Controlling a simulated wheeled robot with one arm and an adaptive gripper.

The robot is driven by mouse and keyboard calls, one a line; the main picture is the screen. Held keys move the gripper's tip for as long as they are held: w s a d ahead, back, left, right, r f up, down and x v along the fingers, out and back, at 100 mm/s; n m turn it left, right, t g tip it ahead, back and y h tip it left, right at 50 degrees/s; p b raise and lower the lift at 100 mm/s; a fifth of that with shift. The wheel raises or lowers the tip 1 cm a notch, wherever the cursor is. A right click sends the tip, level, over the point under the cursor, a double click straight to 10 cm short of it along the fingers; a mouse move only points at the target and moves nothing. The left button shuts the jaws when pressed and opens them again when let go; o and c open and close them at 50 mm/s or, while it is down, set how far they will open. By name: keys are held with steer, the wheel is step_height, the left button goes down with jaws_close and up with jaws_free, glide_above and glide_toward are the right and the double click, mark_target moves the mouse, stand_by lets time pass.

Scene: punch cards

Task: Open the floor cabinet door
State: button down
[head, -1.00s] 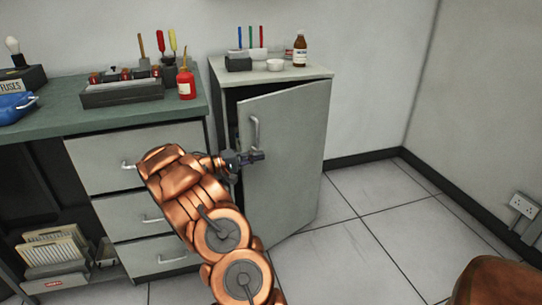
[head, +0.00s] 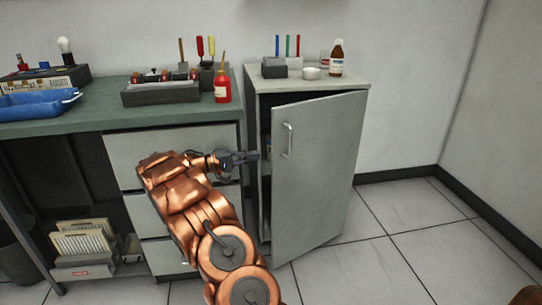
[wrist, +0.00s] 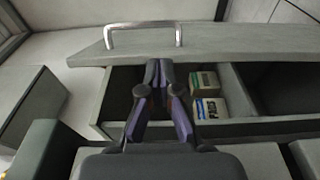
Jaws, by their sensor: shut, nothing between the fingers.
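The floor cabinet (head: 308,86) stands right of the workbench. Its grey door (head: 325,165) is hinged on the right and stands partly open, with a dark gap along its left side. The door's silver handle (head: 288,140) is near its upper left edge; the handle also shows in the wrist view (wrist: 143,28). My gripper (head: 256,157) is shut and empty, left of the handle and apart from it, by the door's free edge. In the wrist view my gripper (wrist: 158,68) points at the opening between door and cabinet body. Small boxes (wrist: 207,92) show on a shelf inside.
The workbench (head: 100,115) with drawers stands at the left, close to my arm. A brown bottle (head: 337,58), a white dish (head: 311,73) and a dark holder with pens (head: 275,68) stand on the cabinet top. The tiled floor (head: 400,240) on the right is clear.

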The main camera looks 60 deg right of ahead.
mark_target(280, 151)
steer(key=b+x, duration=0.1)
steer(key=x, duration=0.8)
steer(key=shift+s+d+b, duration=0.3)
steer(key=shift+s, duration=0.15)
